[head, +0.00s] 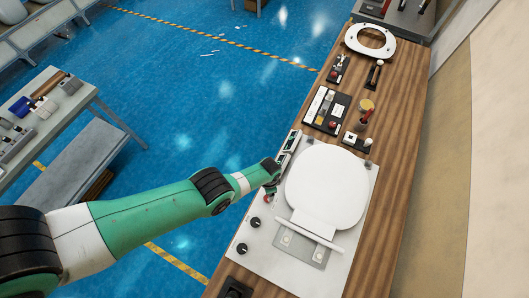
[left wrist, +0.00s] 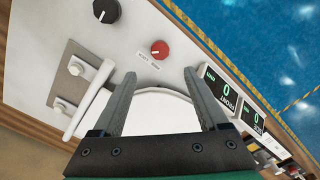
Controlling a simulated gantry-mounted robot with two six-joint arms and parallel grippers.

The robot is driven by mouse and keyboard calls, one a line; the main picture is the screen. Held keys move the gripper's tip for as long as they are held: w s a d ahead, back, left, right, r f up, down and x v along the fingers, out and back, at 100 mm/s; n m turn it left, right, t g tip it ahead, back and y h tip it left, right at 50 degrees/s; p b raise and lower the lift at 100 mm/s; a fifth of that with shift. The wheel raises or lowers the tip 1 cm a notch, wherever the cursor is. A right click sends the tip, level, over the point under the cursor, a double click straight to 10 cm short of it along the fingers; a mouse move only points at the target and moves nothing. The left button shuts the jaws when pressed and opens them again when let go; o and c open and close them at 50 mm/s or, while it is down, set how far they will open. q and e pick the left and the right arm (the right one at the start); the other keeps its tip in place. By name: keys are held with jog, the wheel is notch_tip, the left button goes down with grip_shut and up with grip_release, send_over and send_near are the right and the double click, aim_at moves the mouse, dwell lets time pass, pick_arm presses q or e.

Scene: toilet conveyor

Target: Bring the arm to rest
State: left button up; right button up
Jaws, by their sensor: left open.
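My left arm comes in from the left in the head view. My left gripper (head: 272,185) is above the left edge of a white panel (head: 258,262), beside a round white toilet lid (head: 326,185). In the left wrist view my left gripper (left wrist: 160,85) has its two fingers spread apart with nothing between them, and part of the lid (left wrist: 160,115) shows beyond them. A red knob (left wrist: 160,49) and a black knob (left wrist: 106,11) are on the panel ahead of the fingertips. My right gripper is not in view.
Two displays (left wrist: 226,89) reading 0 stand at the panel edge. Farther along the wooden counter (head: 392,115) are small devices, a black tray of parts (head: 326,110) and a white toilet seat (head: 370,40). A workbench (head: 50,115) with tools stands left. The blue floor (head: 190,85) between is open.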

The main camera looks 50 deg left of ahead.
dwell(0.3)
pick_arm(q)
jog(key=w+d+r+t, duration=0.2)
jog(key=w+r+t, duration=0.5)
jog(key=w+r, duration=1.4)
jog(key=w+d+r+t, duration=0.1)
jog(key=w+r+t, duration=0.2)
jog(key=r, duration=0.7)
jog(key=w+d+r+t, duration=0.1)
jog(key=w+r+t, duration=0.25)
jog(key=r, duration=0.65)
jog(key=s+d+r+n+t+h, duration=0.1)
jog(key=s+r+t, duration=0.3)
jog(key=r, duration=1)
jog(key=s+r+t, duration=0.4)
jog(key=r, duration=1)
jog(key=s+r+n+t, duration=0.1)
jog(key=s+r+t, duration=0.2)
jog(key=s+r, duration=0.4)
jog(key=s+r+n+t+h, duration=0.1)
jog(key=s+r+t, duration=0.2)
jog(key=s+r, duration=0.4)
jog(key=s, duration=0.4)
jog(key=shift+s, duration=0.2)
